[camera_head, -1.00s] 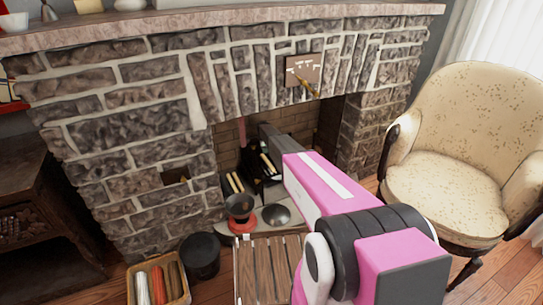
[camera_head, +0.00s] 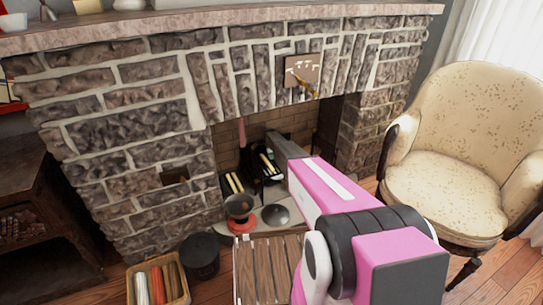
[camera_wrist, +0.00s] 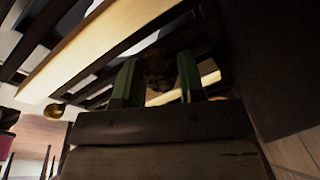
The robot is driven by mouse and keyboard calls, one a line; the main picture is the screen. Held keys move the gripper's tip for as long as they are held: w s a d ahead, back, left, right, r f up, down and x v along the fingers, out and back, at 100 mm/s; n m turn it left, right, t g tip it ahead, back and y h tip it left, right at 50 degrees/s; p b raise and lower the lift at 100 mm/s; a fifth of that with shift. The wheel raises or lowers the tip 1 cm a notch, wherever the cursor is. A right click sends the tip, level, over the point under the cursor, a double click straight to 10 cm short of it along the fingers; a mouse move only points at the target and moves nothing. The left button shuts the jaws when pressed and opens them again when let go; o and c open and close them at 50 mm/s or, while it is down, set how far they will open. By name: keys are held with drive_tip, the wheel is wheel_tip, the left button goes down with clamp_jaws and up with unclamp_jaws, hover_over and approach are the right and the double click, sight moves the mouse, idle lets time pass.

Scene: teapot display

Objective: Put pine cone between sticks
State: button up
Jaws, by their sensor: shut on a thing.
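My gripper (camera_wrist: 158,82) is shut on a brown, rough pine cone (camera_wrist: 158,62), seen between its two green fingers in the wrist view. Pale wooden sticks lie close by: a long one (camera_wrist: 95,45) runs diagonally at the upper left, and a shorter piece (camera_wrist: 209,79) shows behind and right of the fingers. In the head view, pale sticks (camera_head: 235,183) lie among dark bars inside the fireplace. My arm reaches into the opening there, and the pine cone cannot be made out. The wrist view is dark, so whether the cone touches the sticks is unclear.
The stone fireplace (camera_head: 110,150) surrounds the opening, with brick walls close to my arm. A red-and-black pot (camera_head: 240,212) and a grey bowl (camera_head: 275,215) stand at its front. A slatted wooden table (camera_head: 262,268), a basket (camera_head: 158,282) and an armchair (camera_head: 450,180) are nearby.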

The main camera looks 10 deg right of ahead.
drive_tip(key=shift+f, duration=0.15)
drive_tip(key=o, duration=0.9)
drive_tip(key=shift+s+r, duration=0.1)
drive_tip(key=shift+r, duration=0.45)
wheel_tip(320, 180, up, 11)
drive_tip(key=s+a, duration=0.1)
drive_tip(key=s, duration=0.1)
drive_tip(key=s+r+n, duration=0.6)
drive_tip(key=s, duration=1.2)
drive_tip(key=s+r+n+g, duration=0.1)
drive_tip(key=s+r+n, duration=0.5)
drive_tip(key=s, duration=1.2)
drive_tip(key=s+d+r+n+y, duration=0.1)
drive_tip(key=s+r+n, duration=0.5)
drive_tip(key=s, duration=1.3)
drive_tip(key=shift+d+r+g, duration=0.1)
drive_tip(key=shift+r+g, duration=0.2)
drive_tip(key=shift+r, duration=0.45)
